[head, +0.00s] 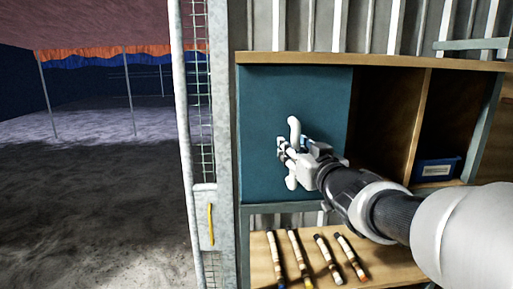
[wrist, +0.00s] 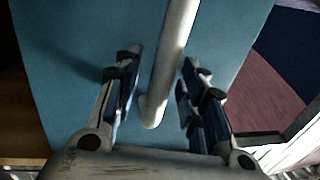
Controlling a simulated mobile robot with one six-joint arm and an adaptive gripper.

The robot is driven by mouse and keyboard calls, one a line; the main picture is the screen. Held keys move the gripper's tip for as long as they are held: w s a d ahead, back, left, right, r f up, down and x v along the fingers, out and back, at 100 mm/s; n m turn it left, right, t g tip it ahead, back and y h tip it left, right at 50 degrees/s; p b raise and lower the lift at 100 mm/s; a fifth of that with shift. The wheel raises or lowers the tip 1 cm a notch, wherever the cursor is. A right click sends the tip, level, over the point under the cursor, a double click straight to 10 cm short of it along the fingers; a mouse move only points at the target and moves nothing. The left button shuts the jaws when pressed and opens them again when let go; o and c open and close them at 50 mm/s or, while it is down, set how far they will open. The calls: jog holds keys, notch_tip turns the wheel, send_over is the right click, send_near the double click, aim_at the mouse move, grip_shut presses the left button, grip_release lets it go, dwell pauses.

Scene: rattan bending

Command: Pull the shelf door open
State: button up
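The shelf door (head: 268,100) is a flat teal panel over the left compartment of the wooden shelf. Its white bar handle (head: 294,130) runs upright on the panel. My gripper (head: 283,150) is at the handle and hides its middle part. In the wrist view, the fingers of my gripper (wrist: 160,62) are spread, one on each side of the handle (wrist: 173,50). A gap shows between the handle and each finger. The teal door (wrist: 65,55) fills most of that view behind the fingers.
The open shelf (head: 385,62) compartments are on the right, with a blue bin (head: 437,168) in one. Several short rods lie on a lower wooden board (head: 262,262). A metal mesh gate (head: 202,90) with a yellow handle stands left of the shelf. Open floor lies farther left.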

grip_shut()
jog(key=shift+w, duration=0.1)
dwell(0.5)
